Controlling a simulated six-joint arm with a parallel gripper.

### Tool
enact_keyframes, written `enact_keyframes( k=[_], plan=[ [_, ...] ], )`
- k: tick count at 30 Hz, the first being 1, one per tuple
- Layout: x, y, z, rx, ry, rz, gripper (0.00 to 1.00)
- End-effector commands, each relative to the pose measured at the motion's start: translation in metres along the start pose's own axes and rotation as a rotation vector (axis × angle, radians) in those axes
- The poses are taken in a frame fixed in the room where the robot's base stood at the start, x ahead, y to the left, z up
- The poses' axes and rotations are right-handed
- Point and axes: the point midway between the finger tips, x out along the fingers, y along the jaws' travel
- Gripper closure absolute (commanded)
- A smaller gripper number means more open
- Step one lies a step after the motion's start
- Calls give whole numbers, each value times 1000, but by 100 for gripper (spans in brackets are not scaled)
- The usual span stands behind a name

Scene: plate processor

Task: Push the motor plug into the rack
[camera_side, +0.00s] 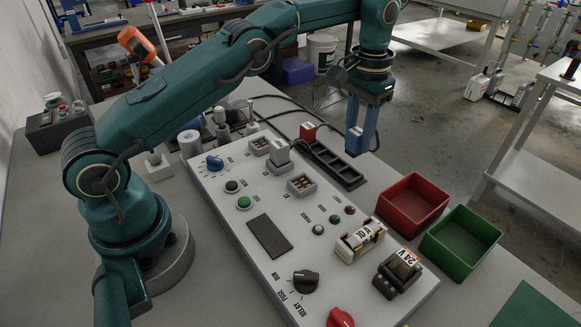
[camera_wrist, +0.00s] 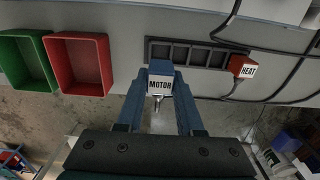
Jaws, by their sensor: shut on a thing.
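The blue motor plug (camera_side: 354,138), with a white MOTOR label, is held between the fingers of my gripper (camera_side: 363,146). In the wrist view the motor plug (camera_wrist: 161,86) sits between the two fingertips of my gripper (camera_wrist: 161,98). The black rack (camera_side: 351,178) lies along the far edge of the panel, with several open slots showing. In the wrist view the motor plug overlaps the lower edge of the rack (camera_wrist: 148,49) near its left end. In the side view the plug appears above the rack; the exact gap cannot be told.
A red HEAT plug (camera_side: 308,131) stands at the rack's far end; it also shows in the wrist view (camera_wrist: 243,66). A red bin (camera_side: 412,204) and a green bin (camera_side: 461,241) stand beside the panel. Black cables (camera_wrist: 232,24) run near the HEAT plug.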

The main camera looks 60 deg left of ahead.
Motion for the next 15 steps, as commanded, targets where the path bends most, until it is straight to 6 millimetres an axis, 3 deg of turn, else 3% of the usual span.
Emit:
enact_keyframes(
  k=[15],
  plan=[
    [40,0,1,0,0,0,100]
  ],
)
